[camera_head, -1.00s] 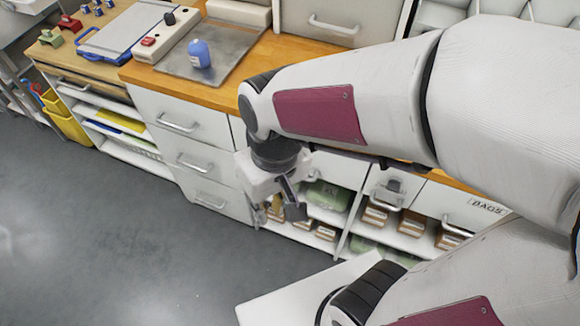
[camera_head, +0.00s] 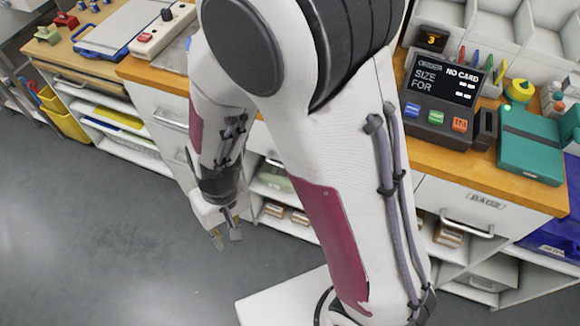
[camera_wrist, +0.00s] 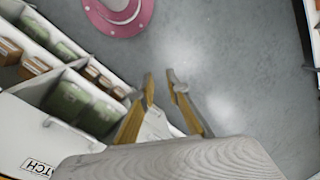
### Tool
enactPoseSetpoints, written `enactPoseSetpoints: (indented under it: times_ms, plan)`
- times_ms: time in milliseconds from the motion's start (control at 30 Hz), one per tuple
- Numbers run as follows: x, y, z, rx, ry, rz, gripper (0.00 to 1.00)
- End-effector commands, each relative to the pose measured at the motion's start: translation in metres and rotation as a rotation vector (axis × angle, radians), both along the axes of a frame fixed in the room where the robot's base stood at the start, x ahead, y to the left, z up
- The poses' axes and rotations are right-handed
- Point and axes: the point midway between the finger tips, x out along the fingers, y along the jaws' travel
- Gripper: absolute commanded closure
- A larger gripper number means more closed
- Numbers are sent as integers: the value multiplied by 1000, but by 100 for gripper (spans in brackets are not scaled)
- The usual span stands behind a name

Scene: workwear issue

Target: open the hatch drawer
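A white drawer front (camera_wrist: 20,128) with a partly cut-off label ending in "TCH" (camera_wrist: 38,166) is at the lower left of the wrist view, left of my gripper. I take it for the hatch drawer; how far it is open cannot be told. In the head view my arm hides that part of the counter front. My gripper (camera_head: 227,239) hangs over the floor in front of the cabinets. In the wrist view its two fingers (camera_wrist: 163,82) are apart with nothing between them, and it is clear of the drawer.
The drawer labelled BAGS (camera_head: 462,203) is right of my arm. Open shelves with brown boxes (camera_wrist: 33,67) and green packs (camera_wrist: 68,103) are beside the label. An order terminal (camera_head: 437,98) and a teal box (camera_head: 532,145) stand on the counter. The grey floor (camera_head: 100,240) is clear.

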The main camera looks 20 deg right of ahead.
Motion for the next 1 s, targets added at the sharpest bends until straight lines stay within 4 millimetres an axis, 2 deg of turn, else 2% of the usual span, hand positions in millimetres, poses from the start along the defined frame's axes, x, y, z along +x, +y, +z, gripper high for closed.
enactPoseSetpoints:
  times_ms: [200, 533, 767, 1000]
  plan:
    - [4, 12, -40, -17, -7, 3, 84]
    - [11, 19, -101, -69, -55, 5, 84]
    - [15, 12, -144, -133, -107, 14, 84]
    - [22, -6, -186, -228, -183, 36, 84]
